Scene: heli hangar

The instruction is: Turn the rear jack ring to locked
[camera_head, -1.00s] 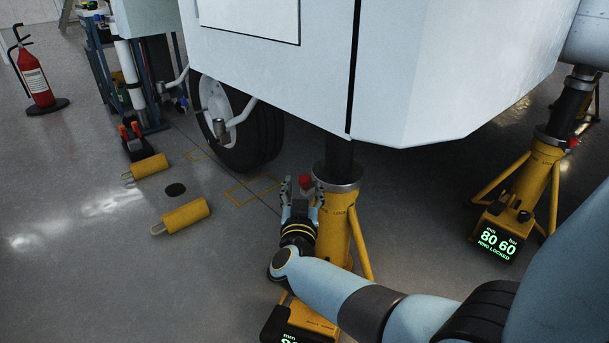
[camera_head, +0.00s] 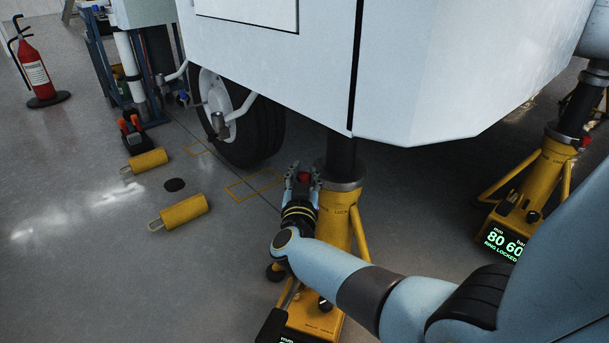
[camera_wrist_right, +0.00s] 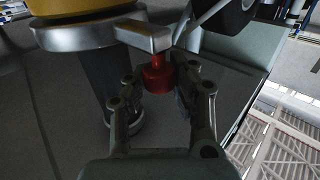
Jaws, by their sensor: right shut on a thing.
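The near yellow jack (camera_head: 335,232) stands under the white fuselage, with a grey metal ring (camera_head: 346,184) at its top and lock lettering below it. The ring also shows in the right wrist view (camera_wrist_right: 75,36), with a flat metal lever (camera_wrist_right: 143,35) ending in a red knob (camera_wrist_right: 158,76). My right gripper (camera_head: 303,176) is at the left side of the ring, its fingers shut on the red knob. The near jack's display is mostly cut off at the bottom edge, so its ring state cannot be read. My left gripper is not in view.
Another jack (camera_head: 535,185) at right shows "80 60" and "RING LOCKED". A wheel (camera_head: 240,120) stands behind the near jack. Yellow cylinders (camera_head: 182,212) lie on the floor at left, near a fire extinguisher (camera_head: 36,75). The fuselage (camera_head: 300,70) hangs low above the gripper.

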